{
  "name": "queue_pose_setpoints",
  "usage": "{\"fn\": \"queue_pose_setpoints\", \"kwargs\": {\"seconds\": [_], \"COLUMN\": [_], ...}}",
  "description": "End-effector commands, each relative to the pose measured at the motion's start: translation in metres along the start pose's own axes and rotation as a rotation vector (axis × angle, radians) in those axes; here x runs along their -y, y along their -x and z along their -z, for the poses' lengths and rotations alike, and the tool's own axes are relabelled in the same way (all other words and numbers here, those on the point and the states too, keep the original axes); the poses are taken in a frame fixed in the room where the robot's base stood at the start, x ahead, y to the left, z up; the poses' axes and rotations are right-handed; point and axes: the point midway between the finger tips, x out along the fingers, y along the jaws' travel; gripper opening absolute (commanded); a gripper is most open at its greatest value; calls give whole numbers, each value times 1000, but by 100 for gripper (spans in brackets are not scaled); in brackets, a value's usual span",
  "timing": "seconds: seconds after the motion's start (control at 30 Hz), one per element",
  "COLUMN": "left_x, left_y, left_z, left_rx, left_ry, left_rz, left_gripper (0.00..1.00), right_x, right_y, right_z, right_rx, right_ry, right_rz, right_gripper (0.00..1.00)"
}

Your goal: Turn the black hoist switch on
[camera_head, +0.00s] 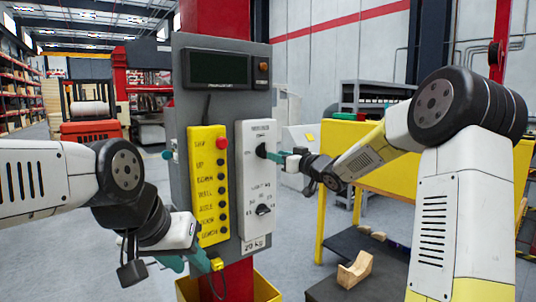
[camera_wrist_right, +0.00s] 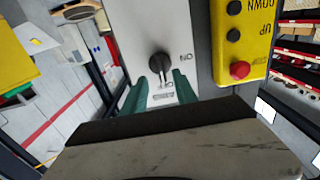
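A white control panel (camera_head: 257,190) carries an upper black rotary switch (camera_head: 262,150) and a lower black switch (camera_head: 263,210). In the right wrist view, the upper switch (camera_wrist_right: 160,66) has its handle pointing down the picture, towards a small blurred label; "ON" is printed to its right. My right gripper (camera_head: 277,155) is at the upper switch. In the wrist view its teal fingers (camera_wrist_right: 159,80) are apart, one on each side of the handle; contact cannot be told. My left gripper (camera_head: 186,262) hangs low at the left with its teal fingers apart and nothing between them.
A yellow button box (camera_head: 208,185) with a red button and several black ones is beside the white panel. A display (camera_head: 219,69) is above, on the grey backboard (camera_head: 180,120). A yellow-sided table (camera_head: 375,180) and a wooden block (camera_head: 355,269) are at the right.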

Motion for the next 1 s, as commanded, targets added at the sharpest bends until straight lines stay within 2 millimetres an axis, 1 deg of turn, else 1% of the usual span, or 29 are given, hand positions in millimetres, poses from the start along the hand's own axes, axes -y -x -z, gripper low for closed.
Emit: {"fn": "queue_pose_setpoints", "kwargs": {"seconds": [0.03, 0.2, 0.33, 0.5, 0.73, 0.87, 0.9, 1.0], "left_x": [0, 0, 0, 0, 0, 0, 0, 0], "left_y": [0, 0, 0, 0, 0, 0, 0, 0], "left_z": [0, 0, 0, 0, 0, 0, 0, 0], "left_rx": [0, 0, 0, 1, 0, 0, 0, 0], "left_ry": [0, 0, 0, 0, 0, 0, 0, 0], "left_rz": [0, 0, 0, 0, 0, 0, 0, 0], "left_gripper": [36, 36, 36, 36, 36, 36, 36, 36], "right_x": [2, 1, 1, 0, 0, 0, 0, 0], "right_y": [-10, -37, -53, -62, -62, -62, -62, -62], "right_z": [0, -1, -1, 0, 0, 0, 0, 0], "right_rx": [0, 1, 2, 2, 3, 3, 3, 3], "right_ry": [-1, -1, 0, 1, 1, 1, 1, 1], "right_rz": [3, 0, -1, -1, -2, -2, -2, -2], "right_gripper": [35, 35, 35, 35, 35, 9, 1, 0]}}
